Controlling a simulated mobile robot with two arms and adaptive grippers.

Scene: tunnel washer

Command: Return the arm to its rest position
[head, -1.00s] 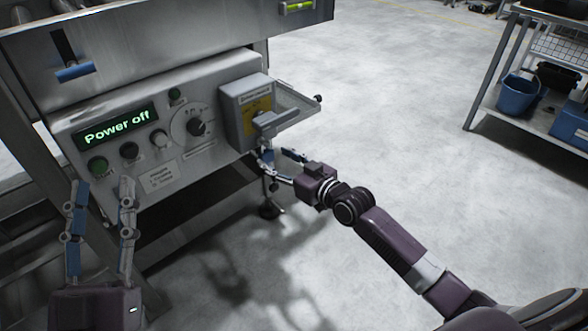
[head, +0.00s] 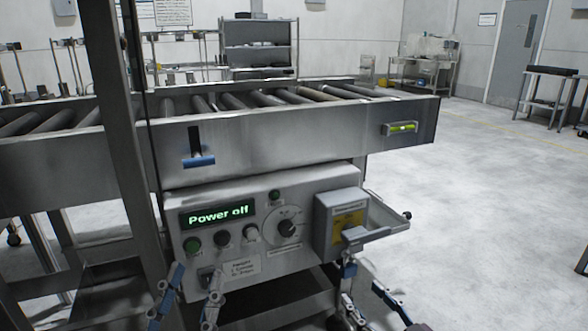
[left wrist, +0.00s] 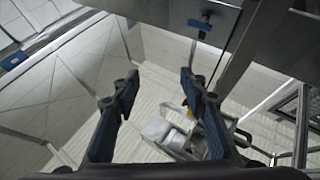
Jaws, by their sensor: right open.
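My left gripper (head: 197,271) is at the bottom of the head view, in front of the lower left of the grey control panel (head: 300,256). Its two blue-and-grey fingers stand apart with nothing between them. The left wrist view also shows this gripper (left wrist: 158,85) open and empty. My right gripper (head: 363,276) is just below the grey switch box (head: 329,226) at the panel's right end. Its fingers are spread and empty; whether one touches the box cannot be told. Most of both arms is out of frame. The panel display (head: 217,215) reads "Power off".
A roller conveyor (head: 290,100) runs above the panel, with a blue-handled lever (head: 199,161) on its side. A grey upright post (head: 128,150) stands at the left. A small tray (head: 390,222) juts out right of the switch box.

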